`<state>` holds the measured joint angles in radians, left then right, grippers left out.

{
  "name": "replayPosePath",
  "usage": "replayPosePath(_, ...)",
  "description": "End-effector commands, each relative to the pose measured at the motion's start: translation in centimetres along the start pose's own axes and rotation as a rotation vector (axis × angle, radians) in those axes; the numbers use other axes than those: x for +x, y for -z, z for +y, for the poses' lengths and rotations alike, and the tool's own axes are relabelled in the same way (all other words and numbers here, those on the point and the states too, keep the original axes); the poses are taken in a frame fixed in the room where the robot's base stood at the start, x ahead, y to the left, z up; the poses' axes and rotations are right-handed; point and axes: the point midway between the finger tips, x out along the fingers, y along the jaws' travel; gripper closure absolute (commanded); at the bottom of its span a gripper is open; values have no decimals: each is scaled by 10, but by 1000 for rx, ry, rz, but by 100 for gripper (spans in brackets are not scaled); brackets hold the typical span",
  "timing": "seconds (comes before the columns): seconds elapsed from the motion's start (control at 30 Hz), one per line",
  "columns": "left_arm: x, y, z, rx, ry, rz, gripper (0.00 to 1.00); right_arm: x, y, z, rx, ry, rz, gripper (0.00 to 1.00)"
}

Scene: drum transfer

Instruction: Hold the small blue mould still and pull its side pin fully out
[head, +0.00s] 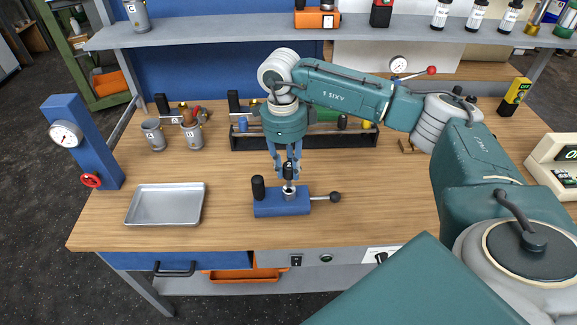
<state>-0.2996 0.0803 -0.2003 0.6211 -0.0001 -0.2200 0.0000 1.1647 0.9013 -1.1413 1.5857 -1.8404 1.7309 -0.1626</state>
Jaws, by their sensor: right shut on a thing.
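The small blue mould (283,208) stands on the wooden bench near its front edge. Its side pin (334,197), a metal rod with a dark ball end, sticks out to the right. A black knob stands upright at the mould's left end. My right gripper (289,175) points straight down over the mould's middle and is shut on a dark upright piece marked 2. The piece is over the round metal seat on the mould's top; I cannot tell whether it touches. The gripper is clear of the side pin. My left gripper is not in view.
A metal tray (165,204) lies to the left. A blue post with a gauge (66,135) stands at the left edge. Grey cups (153,135) and a dark rack (250,141) are behind. The bench right of the pin is clear.

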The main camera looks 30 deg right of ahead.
Motion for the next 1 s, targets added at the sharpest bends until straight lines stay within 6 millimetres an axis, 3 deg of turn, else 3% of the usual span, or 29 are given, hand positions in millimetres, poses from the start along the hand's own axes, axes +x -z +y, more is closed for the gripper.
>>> replayPosePath(1.0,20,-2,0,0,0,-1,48,26,-2,0,0,0,0,100)
